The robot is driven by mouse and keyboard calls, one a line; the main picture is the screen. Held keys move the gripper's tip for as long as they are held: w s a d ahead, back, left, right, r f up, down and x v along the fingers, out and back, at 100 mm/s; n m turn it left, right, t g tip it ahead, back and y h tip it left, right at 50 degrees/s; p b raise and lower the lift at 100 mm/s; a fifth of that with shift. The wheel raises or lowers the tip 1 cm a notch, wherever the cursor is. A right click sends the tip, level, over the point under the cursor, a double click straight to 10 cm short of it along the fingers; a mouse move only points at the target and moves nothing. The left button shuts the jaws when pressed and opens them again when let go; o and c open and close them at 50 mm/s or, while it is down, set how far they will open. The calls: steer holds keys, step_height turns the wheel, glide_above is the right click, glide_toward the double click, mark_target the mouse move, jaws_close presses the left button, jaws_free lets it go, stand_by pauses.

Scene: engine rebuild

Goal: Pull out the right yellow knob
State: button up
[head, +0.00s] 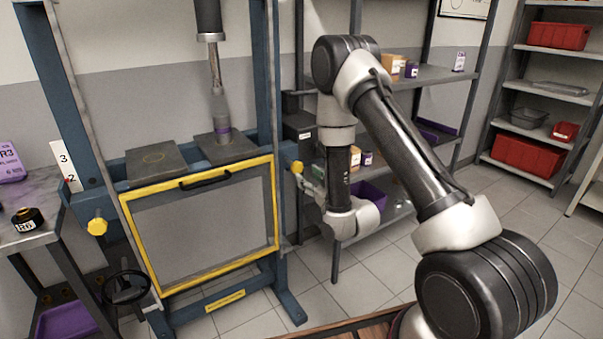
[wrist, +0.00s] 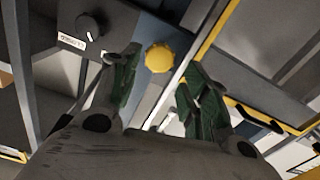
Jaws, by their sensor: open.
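The right yellow knob (head: 297,167) sits on the blue right upright of the press frame. In the wrist view the yellow knob (wrist: 160,58) shows between and just beyond my fingertips. My gripper (head: 309,180) is beside this knob, on its right in the head view; in the wrist view my gripper (wrist: 157,75) has its green-padded fingers spread. The fingers look apart from the knob, though the exact gap cannot be told. The left yellow knob (head: 97,226) is on the left upright. A yellow-framed guard panel (head: 205,230) with a black handle spans between the uprights.
A dark control box (head: 299,126) is mounted beside the right upright; its black dial (wrist: 91,25) shows close to my left finger in the wrist view. Shelves with small boxes (head: 393,66) stand behind my arm. A side table (head: 35,238) is at left.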

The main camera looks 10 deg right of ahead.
steer(key=v, duration=0.5)
